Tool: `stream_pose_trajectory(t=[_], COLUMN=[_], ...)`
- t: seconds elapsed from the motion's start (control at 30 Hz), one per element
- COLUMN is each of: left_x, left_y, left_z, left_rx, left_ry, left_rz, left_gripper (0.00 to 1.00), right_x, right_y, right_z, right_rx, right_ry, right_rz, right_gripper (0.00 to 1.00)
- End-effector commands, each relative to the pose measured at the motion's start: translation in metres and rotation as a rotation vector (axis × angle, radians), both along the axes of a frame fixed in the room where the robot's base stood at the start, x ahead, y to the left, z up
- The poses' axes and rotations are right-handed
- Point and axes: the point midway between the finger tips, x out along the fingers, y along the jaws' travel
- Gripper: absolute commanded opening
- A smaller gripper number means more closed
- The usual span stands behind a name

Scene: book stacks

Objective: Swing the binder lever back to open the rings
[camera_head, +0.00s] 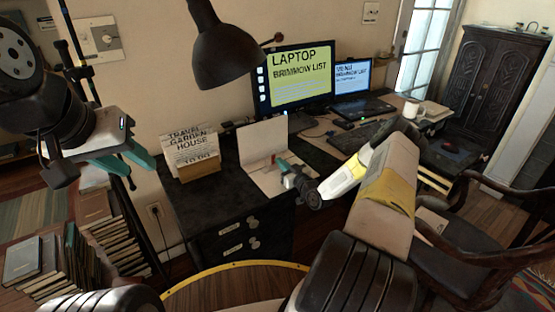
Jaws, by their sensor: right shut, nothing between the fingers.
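A white binder lies open on the dark desk. Its cover (262,143) stands up at the back and its inner side (262,182) lies flat. A small red part (274,159), which looks like the lever, shows beside my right fingertips. My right gripper (281,162) is shut and empty over the binder's right side; I cannot tell if it touches the red part. The rings are too small to make out. My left gripper (140,164) hangs open and empty at the left, in front of the desk's left side and away from the binder.
A box of cards with a lettered sign (190,145) stands left of the binder. A black lamp (226,50) hangs above. A monitor (295,78) and laptop (352,77) stand behind. Books (115,245) fill the lower left; a chair (480,265) stands at the right.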

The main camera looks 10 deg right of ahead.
Motion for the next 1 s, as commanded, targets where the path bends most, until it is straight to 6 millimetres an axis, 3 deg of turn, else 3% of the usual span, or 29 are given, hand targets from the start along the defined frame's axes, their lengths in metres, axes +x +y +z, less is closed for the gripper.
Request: stream_pose_trajectory(t=[0.23, 0.73, 1.0], left_x=[0.0, 0.0, 0.0], left_y=[0.0, 0.0, 0.0], left_z=[0.0, 0.0, 0.0], left_rx=[0.0, 0.0, 0.0], left_ry=[0.0, 0.0, 0.0], left_rz=[0.0, 0.0, 0.0], left_gripper=[0.36, 0.36, 0.36], right_x=[0.018, 0.019, 0.025], right_y=[0.006, 0.007, 0.01], right_z=[0.0, 0.001, 0.007], right_rx=[-0.001, -0.006, -0.05], right_ry=[0.001, 0.015, 0.122], right_rz=[-0.001, 0.001, 0.004], right_gripper=[0.0, 0.0, 0.0])
